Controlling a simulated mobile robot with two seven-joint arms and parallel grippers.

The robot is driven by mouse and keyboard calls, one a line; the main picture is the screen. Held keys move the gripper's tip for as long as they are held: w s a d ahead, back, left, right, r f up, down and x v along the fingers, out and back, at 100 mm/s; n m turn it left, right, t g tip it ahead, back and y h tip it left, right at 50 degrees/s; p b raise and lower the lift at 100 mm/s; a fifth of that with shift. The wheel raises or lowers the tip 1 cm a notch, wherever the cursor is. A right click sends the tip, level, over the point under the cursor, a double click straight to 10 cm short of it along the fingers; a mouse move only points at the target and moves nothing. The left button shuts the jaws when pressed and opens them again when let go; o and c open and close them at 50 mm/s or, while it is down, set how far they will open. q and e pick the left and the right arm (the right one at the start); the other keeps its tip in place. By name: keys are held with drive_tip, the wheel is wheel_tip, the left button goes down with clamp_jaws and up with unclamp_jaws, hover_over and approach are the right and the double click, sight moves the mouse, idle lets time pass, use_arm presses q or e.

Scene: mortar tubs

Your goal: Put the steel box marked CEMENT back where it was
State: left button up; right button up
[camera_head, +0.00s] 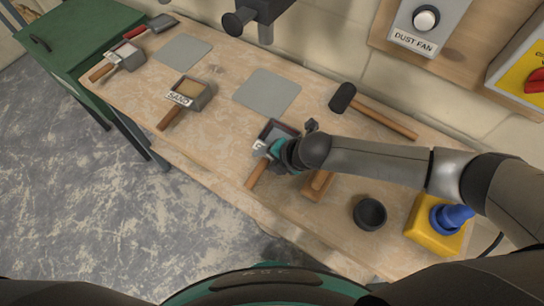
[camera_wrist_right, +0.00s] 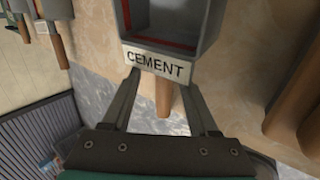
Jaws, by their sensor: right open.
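The steel box marked CEMENT (camera_wrist_right: 168,25) sits on the wooden bench, its label facing my right gripper and a reddish line showing inside. In the head view this box (camera_head: 279,128) is partly covered by my right gripper (camera_head: 271,150). Its wooden handle (camera_head: 257,173) points toward the bench's front edge. In the wrist view my right gripper (camera_wrist_right: 160,86) is open, its fingers on either side of the handle (camera_wrist_right: 163,98), apart from it. Two grey mats lie bare on the bench, one nearer (camera_head: 267,92) and one farther left (camera_head: 183,51). My left gripper is not in view.
A mallet (camera_head: 384,118) lies behind my right arm. A wooden block (camera_head: 319,184), black cup (camera_head: 369,213) and yellow box (camera_head: 424,228) are to the right.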

drive_tip(key=p+v, duration=0.2)
drive_tip(key=v, duration=1)
drive_tip(key=shift+p, duration=0.35)
